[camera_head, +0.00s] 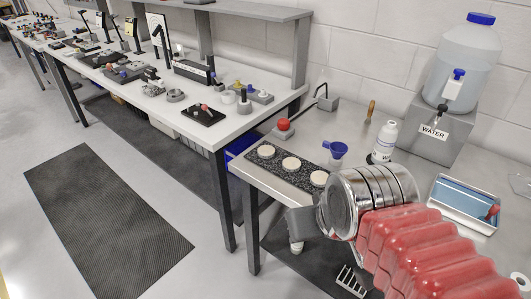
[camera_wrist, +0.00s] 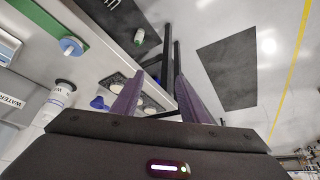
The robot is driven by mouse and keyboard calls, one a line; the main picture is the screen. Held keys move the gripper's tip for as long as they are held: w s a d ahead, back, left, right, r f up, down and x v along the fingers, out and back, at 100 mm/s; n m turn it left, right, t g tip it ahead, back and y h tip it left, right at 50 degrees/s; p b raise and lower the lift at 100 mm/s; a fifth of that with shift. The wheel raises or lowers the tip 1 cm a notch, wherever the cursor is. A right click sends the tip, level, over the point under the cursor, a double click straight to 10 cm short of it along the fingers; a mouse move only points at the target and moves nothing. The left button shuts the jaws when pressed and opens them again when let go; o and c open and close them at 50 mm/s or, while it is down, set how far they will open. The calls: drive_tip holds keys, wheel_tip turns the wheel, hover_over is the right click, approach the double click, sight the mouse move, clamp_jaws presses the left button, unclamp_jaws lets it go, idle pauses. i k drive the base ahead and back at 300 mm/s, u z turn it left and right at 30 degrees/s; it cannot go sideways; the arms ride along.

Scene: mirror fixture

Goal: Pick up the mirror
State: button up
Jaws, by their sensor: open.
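I cannot pick out a mirror for certain in either view. On the white bench in the head view, an upright white panel with a black mark (camera_head: 158,36) and a black plate with a red-tipped part (camera_head: 204,114) stand out, but neither clearly shows a reflection. My gripper (camera_wrist: 160,74) is open in the wrist view, its two purple fingers apart with nothing between them. In the head view my red-sleeved arm reaches over the steel table, with its end near the front edge; the fingers are hard to make out there.
The steel table holds a dark strip with pale discs (camera_head: 291,164), a blue funnel (camera_head: 336,149), a white bottle (camera_head: 385,141), a water dispenser (camera_head: 462,62), a blue-lined tray (camera_head: 466,197) and a red knob (camera_head: 283,125). Open floor with a dark mat (camera_head: 100,225) lies left.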

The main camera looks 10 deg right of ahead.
sight(264, 152)
drive_tip(key=k, duration=1.35)
drive_tip(key=u, duration=0.2)
drive_tip(key=i, duration=1.2)
drive_tip(key=u, duration=1.05)
drive_tip(key=i, duration=0.7)
drive_tip(key=u, duration=0.4)
